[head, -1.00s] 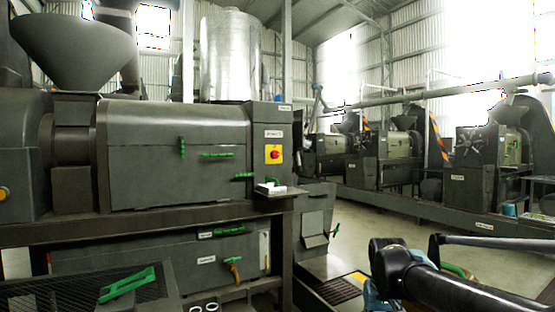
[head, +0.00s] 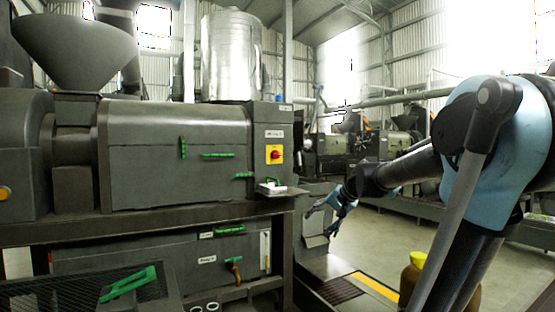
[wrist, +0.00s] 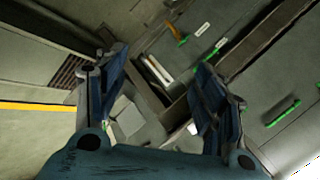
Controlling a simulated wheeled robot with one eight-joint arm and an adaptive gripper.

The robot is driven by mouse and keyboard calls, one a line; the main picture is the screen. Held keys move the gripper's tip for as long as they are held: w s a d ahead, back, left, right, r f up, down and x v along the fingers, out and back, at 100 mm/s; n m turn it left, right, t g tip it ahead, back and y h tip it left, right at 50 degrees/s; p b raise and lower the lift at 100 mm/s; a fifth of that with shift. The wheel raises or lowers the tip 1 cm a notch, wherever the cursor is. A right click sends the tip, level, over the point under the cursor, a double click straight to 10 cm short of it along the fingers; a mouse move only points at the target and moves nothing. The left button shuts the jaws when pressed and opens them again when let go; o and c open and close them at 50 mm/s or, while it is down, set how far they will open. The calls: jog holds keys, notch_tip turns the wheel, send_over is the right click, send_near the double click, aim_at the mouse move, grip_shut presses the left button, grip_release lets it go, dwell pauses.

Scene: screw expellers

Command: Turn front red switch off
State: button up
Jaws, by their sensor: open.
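The red switch (head: 275,155) is a red knob on a yellow plate. It sits on the narrow right-hand panel of the large grey machine (head: 180,150) in the head view. My gripper (head: 322,221) is to the right of and lower than the switch, apart from the machine. In the wrist view my gripper (wrist: 150,85) shows its two blue fingers spread wide with nothing between them. The switch cannot be made out in the wrist view.
A small shelf (head: 283,191) with a white item juts out below the switch. Green handles (head: 217,155) stick out from the machine's front. A brown bottle with a yellow cap (head: 415,270) stands at lower right. Open floor lies right of the machine.

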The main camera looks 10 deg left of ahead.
jog(key=w+a+r+m+t+y, duration=0.2)
jog(key=w+a+r, duration=0.2)
jog(key=w+r, duration=0.5)
jog(key=w+a+r+m+t+y, duration=0.1)
jog(key=w+a+r+m+y, duration=0.3)
jog(key=w, duration=0.8)
jog(key=m+t, duration=0.5)
jog(key=m, duration=0.2)
send_near(277, 155)
jog(key=shift+h, duration=0.4)
jog(key=x, duration=1)
jog(key=shift+r, duration=0.35)
jog(key=shift+c, duration=0.3)
jog(key=c, duration=0.9)
jog(key=shift+s+a, duration=0.1)
jog(key=shift+c, duration=0.5)
jog(key=shift+n, duration=0.4)
